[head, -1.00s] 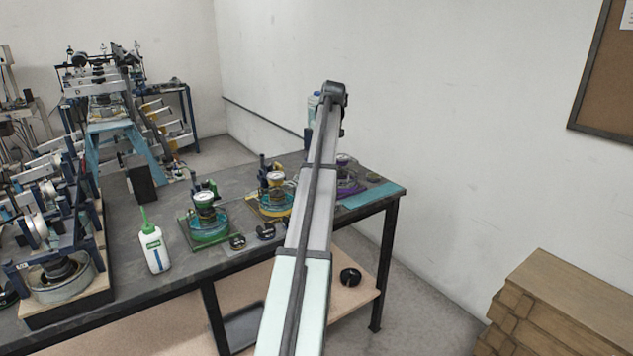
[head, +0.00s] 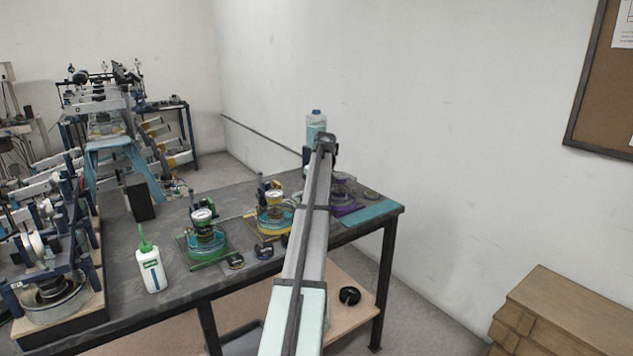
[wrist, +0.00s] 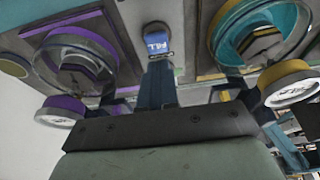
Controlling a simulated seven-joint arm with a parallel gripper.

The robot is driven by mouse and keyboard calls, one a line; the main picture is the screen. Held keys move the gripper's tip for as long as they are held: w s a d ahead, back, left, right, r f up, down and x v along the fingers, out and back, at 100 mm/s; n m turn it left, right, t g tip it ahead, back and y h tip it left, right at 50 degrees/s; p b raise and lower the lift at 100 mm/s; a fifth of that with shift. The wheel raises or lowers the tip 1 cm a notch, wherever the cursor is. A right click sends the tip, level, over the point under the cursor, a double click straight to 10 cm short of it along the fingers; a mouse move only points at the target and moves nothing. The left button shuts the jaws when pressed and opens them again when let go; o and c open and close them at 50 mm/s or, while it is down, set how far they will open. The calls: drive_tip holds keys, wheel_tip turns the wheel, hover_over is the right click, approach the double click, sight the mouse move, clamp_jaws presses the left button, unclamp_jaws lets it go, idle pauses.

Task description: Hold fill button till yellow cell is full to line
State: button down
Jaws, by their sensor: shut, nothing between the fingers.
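The yellow cell (head: 272,223) stands on the dark bench between the green and purple cells. In the wrist view the yellow cell (wrist: 238,30) is at upper right, with a teal inside and a yellow-rimmed gauge (wrist: 288,84). I cannot read its level against a line. In the head view my arm hides the gripper.
The green cell (head: 205,235) is left of the yellow one, and the purple cell (head: 343,190) is right of it, partly behind my arm. A white squeeze bottle (head: 150,270) stands at the bench's front left.

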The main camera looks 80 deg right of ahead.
drive_tip(key=shift+f, duration=1.55)
drive_tip(key=shift+f, duration=0.75)
drive_tip(key=shift+a+f, duration=0.2)
drive_tip(key=shift+f, duration=0.3)
drive_tip(key=shift+s, duration=0.1)
drive_tip(key=shift+a+f, duration=0.1)
drive_tip(key=shift+a, duration=0.05)
drive_tip(key=shift+r, duration=0.35)
drive_tip(key=d+v, duration=0.1)
drive_tip(key=v, duration=1.3)
drive_tip(key=shift+w+r, duration=0.4)
